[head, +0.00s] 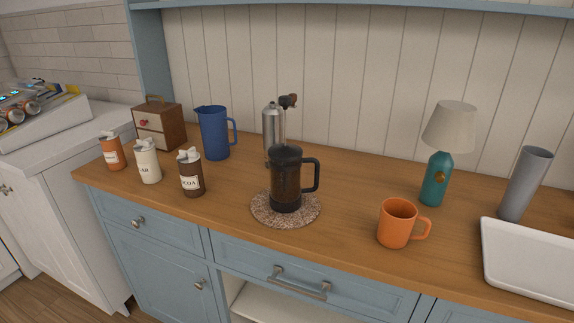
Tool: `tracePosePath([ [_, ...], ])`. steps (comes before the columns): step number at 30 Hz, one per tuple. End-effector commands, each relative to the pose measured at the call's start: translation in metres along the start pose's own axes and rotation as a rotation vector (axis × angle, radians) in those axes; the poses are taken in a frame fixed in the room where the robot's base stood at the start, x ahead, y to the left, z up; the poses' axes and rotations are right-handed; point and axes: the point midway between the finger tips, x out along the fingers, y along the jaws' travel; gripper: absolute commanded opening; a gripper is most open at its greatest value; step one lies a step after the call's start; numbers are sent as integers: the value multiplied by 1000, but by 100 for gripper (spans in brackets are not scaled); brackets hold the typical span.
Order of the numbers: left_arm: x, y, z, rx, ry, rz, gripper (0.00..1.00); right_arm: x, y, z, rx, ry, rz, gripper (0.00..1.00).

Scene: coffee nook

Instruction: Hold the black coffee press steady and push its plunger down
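The black coffee press (287,181) stands upright on a round speckled mat (261,212) near the middle of the wooden counter. Its dark handle (312,175) points to the right. A dark lid covers the top. I cannot make out a separate raised plunger rod or knob; a silver grinder stands directly behind the top of the press. Neither of my grippers is in view, and nothing touches the press.
The silver grinder (272,125) has a crank. An orange mug (396,224), teal lamp (436,180), grey vase (522,187) and white tray (527,262) stand right.

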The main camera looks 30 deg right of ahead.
Motion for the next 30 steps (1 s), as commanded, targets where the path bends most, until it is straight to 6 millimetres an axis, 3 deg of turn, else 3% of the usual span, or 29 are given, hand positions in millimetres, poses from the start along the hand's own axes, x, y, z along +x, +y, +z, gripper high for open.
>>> tracePosePath([
  [14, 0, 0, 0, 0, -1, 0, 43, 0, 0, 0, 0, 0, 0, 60],
  [20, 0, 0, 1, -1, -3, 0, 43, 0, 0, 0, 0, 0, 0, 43],
  [30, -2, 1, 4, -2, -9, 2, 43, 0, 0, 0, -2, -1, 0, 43],
])
